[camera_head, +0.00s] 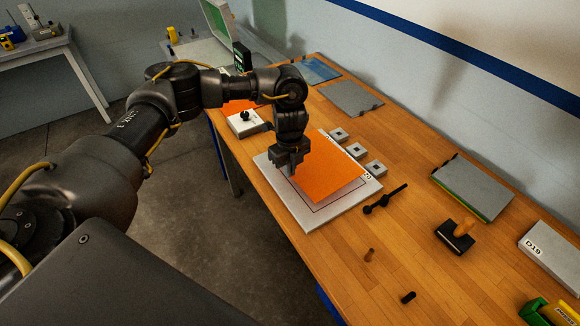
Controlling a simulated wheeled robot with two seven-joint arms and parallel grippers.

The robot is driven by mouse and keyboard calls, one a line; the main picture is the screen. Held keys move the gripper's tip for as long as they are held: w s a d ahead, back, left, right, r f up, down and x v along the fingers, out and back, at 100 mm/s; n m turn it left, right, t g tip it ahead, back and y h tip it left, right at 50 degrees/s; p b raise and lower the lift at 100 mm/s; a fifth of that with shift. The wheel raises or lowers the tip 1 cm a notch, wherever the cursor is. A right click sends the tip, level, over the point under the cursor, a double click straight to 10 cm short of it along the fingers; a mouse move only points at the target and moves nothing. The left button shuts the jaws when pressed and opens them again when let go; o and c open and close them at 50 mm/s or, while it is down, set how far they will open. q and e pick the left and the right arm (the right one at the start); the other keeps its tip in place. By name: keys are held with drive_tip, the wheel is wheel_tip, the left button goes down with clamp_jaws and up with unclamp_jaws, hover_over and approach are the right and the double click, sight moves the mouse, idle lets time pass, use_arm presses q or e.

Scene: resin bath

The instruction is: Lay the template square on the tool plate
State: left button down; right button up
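The template, a flat orange sheet (335,168), is over the white tool plate (322,220). Its far part covers the plate's far edge, and the plate's dark outline shows along the near and right sides. The sheet looks slightly raised and not lined up with that outline; the gap below it is hard to judge. My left gripper (290,168) points down at the sheet's left edge and appears shut on it, though the fingertips are small and dark. My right gripper is out of view.
Several small grey blocks (357,151) lie just beyond the plate, and a black-handled tool (384,199) lies to its right. A white box with a black knob (244,122) and more orange material (236,106) are behind my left arm. A stamp (456,236) stands at right.

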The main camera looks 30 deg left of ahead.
sight(289, 187)
use_arm(q)
drive_tip(key=shift+p, duration=0.4)
idle(0.7)
drive_tip(key=shift+f, duration=0.15)
drive_tip(key=shift+f+b, duration=1.55)
drive_tip(key=shift+f, duration=0.75)
drive_tip(key=c, duration=1.5)
unclamp_jaws()
drive_tip(key=shift+c, duration=0.2)
